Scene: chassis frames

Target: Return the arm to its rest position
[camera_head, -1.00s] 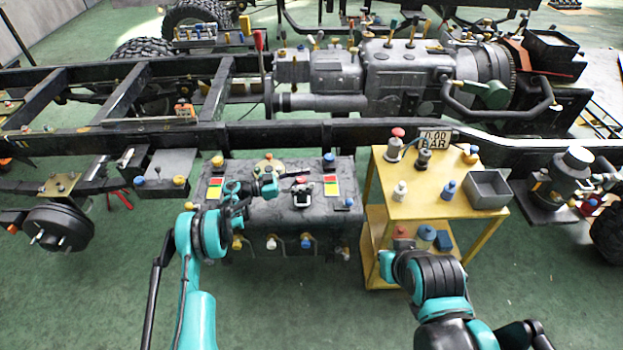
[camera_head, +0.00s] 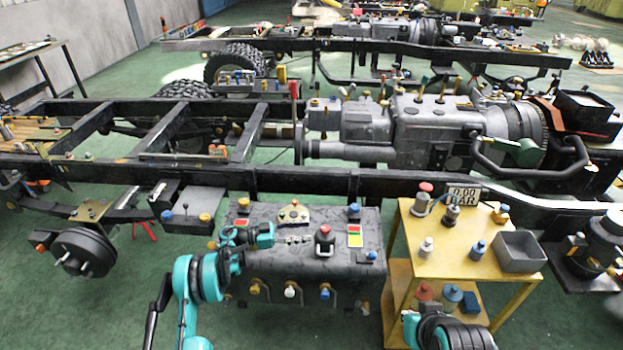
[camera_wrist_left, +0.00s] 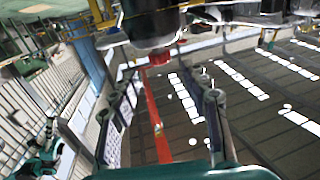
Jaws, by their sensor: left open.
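My left arm rises from the bottom left in the head view, and its left gripper (camera_head: 296,240) lies over the dark grey tank (camera_head: 345,265) beside the frame rail. In the left wrist view the two fingers of this gripper (camera_wrist_left: 162,98) stand wide apart, with nothing held between them. I cannot tell from the head view whether the gripper touches the tank. Of my right arm only a teal and black link (camera_head: 447,330) shows at the bottom edge; its gripper is out of view.
The yellow cart (camera_head: 450,245) stands right of the tank and carries a grey bin (camera_head: 520,252), small knobs and a pressure display (camera_head: 464,194). The long black chassis rail (camera_head: 330,182) runs behind. Green floor (camera_head: 110,310) is clear at the lower left.

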